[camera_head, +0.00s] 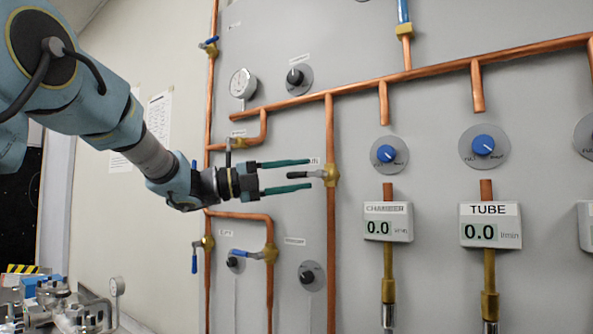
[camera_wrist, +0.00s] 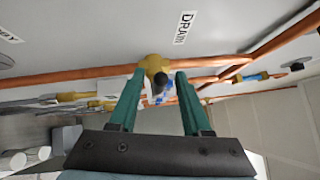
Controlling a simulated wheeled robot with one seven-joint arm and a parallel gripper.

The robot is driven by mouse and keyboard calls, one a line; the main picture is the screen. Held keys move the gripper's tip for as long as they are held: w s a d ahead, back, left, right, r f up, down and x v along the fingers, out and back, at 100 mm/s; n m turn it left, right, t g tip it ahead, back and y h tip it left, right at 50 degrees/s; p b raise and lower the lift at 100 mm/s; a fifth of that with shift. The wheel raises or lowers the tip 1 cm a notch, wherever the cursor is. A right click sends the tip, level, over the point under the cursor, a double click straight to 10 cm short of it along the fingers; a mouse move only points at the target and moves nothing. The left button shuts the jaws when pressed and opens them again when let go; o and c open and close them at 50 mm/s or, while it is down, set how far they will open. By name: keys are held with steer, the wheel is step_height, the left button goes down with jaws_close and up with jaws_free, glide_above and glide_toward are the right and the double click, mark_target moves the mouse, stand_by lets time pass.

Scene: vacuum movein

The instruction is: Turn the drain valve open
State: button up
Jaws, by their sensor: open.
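The drain valve is a brass body (camera_head: 331,176) on a vertical copper pipe, beside a partly hidden label. Its dark, grey-tipped handle (camera_head: 300,175) points left, across the pipe. My gripper (camera_head: 309,174) is open, with its green fingers pointing right, one above and one below the handle. In the wrist view, the brass body (camera_wrist: 153,63) lies just beyond and between the fingertips of my gripper (camera_wrist: 160,74). The DRAIN label (camera_wrist: 184,27) is above it. The handle sits between the fingers, seen nearly end-on; whether either finger touches it I cannot tell.
Copper pipes cross the grey panel. A blue-handled valve (camera_head: 263,254) is below my gripper, and another blue-handled valve (camera_head: 207,243) is at lower left. A gauge (camera_head: 243,84) and a black knob (camera_head: 296,76) are above. Flow meters (camera_head: 490,226) stand to the right.

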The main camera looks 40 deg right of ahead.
jaws_close()
stand_by(0.4)
stand_by(1.1)
